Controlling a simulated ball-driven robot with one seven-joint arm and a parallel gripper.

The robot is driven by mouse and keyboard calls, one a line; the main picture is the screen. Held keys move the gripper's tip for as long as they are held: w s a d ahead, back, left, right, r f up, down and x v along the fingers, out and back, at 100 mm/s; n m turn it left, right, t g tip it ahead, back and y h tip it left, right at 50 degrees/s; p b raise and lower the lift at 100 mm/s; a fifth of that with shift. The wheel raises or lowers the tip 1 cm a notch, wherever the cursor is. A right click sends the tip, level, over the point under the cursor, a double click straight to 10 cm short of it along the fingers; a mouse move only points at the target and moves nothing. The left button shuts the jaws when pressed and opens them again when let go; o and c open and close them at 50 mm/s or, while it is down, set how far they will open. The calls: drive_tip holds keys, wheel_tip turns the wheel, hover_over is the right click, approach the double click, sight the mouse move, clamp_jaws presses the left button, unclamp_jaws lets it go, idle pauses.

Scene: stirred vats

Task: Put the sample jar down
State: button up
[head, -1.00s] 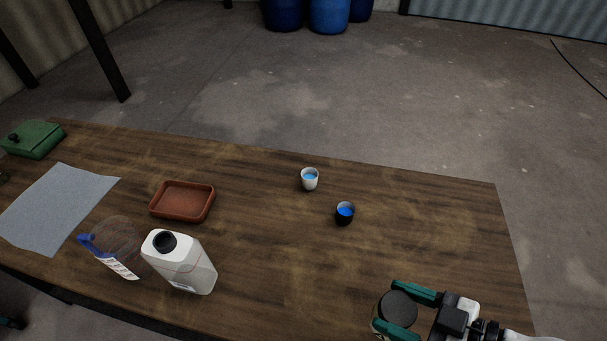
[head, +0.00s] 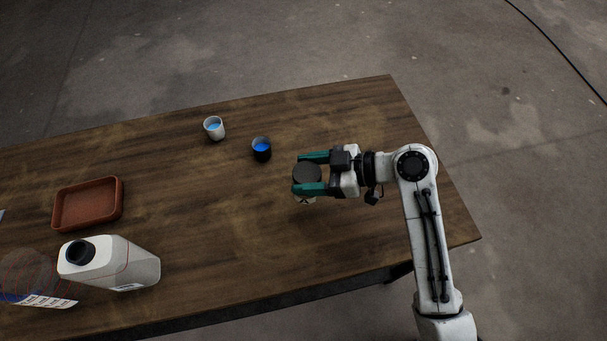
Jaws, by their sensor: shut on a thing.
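The sample jar (head: 306,174) has a dark round lid and a pale body, of which only a little shows below the fingers. My gripper (head: 310,173) is shut on it, with one green finger on each side. The jar looks upright and is over the right part of the wooden table (head: 215,220). I cannot tell from this view whether its base touches the tabletop.
A dark cup (head: 261,150) and a white cup (head: 214,128), both with blue liquid, stand left of the jar. A red-brown tray (head: 88,204), a white jug (head: 110,263) and a clear container with a blue part (head: 35,280) are further left. The table front centre is clear.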

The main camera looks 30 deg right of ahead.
drive_tip(key=w+f, duration=0.2)
drive_tip(key=f, duration=0.1)
drive_tip(key=shift+w+d, duration=0.2)
drive_tip(key=shift+w+f+p, duration=0.1)
drive_tip(key=shift+f+p, duration=0.3)
drive_tip(key=shift+f, duration=1.25)
drive_tip(key=o, duration=1.1)
drive_tip(key=shift+f, duration=0.1)
drive_tip(key=shift+c, duration=0.2)
drive_tip(key=shift+r, duration=0.2)
drive_tip(key=shift+s+d, duration=0.2)
drive_tip(key=shift+d, duration=0.15)
drive_tip(key=b+v, duration=0.2)
drive_tip(key=v, duration=0.9)
